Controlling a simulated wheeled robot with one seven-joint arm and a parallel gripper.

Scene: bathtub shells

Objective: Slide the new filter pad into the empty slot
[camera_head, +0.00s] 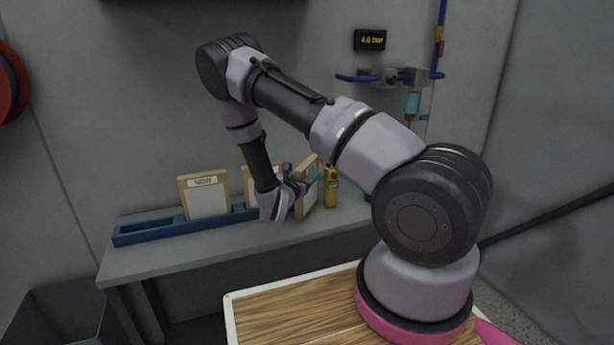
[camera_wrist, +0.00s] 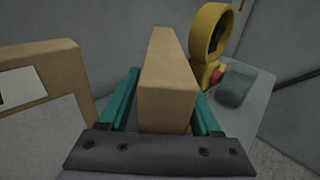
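The filter pad (camera_head: 309,190), a flat tan-framed panel, stands at the right end of the row, turned at an angle to the others. My gripper (camera_head: 299,186) is at its left edge. In the wrist view the pad (camera_wrist: 166,105) lies between my two teal fingers (camera_wrist: 166,100), which look closed against its sides. Whether its base touches the bench is unclear. A long blue rack (camera_head: 160,231) holds a framed pad with a label (camera_head: 206,197) and another pad (camera_head: 250,177) partly hidden by my arm. The rack's left end shows an open slot.
A yellow item (camera_head: 331,188) stands just right of the held pad; its yellow ring (camera_wrist: 207,35) and a translucent cup (camera_wrist: 236,88) show in the wrist view. The bench (camera_head: 240,243) is clear in front of the rack. A grey bin (camera_head: 60,315) is lower left.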

